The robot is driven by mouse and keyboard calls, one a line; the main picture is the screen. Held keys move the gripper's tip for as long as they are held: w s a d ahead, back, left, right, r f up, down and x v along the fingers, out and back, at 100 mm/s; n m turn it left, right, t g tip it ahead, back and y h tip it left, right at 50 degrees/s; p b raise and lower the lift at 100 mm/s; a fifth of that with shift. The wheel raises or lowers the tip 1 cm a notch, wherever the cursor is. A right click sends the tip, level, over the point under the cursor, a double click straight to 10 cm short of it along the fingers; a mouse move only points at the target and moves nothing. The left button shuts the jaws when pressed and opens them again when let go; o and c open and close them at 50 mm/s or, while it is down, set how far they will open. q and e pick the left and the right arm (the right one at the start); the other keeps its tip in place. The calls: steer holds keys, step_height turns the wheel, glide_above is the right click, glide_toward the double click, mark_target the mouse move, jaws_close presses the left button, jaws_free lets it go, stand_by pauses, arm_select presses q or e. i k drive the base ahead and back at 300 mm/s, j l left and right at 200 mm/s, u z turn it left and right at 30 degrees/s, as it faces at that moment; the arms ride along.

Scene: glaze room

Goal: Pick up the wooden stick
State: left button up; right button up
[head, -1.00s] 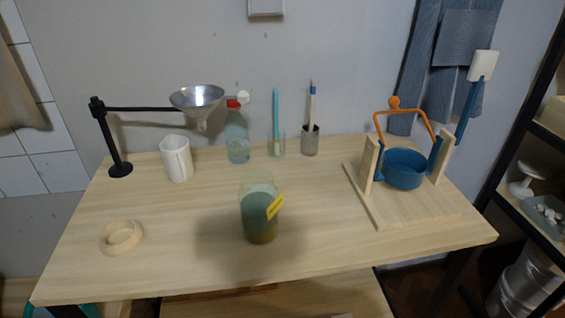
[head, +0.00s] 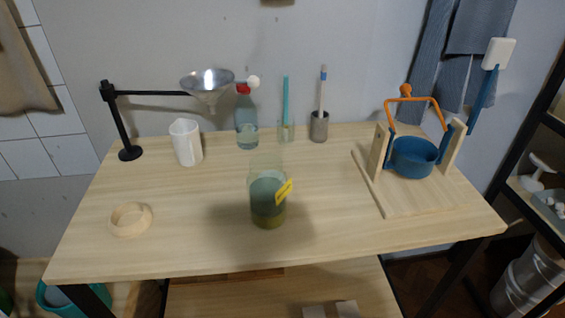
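A thin pale stick (head: 322,92) with a blue band near its top stands nearly upright in a grey cup (head: 319,127) at the back of the table. It is the likeliest wooden stick, though its material is hard to tell at this size. Its lower end is hidden in the cup. A teal stick (head: 286,98) stands to its left in a small clear glass (head: 286,132). Neither of my grippers is in view.
On the wooden table (head: 345,225) are a jar of dark green liquid (head: 268,203), a wooden ring (head: 130,219), a white cup (head: 186,142), a funnel (head: 208,82) on a black stand, a bottle (head: 246,122) and a blue pot (head: 413,157) in a wooden frame. The front right is clear.

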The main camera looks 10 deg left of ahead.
mark_target(323, 75)
steer(key=k+l, duration=0.1)
steer(key=l, duration=2.3)
steer(key=i+u, duration=0.05)
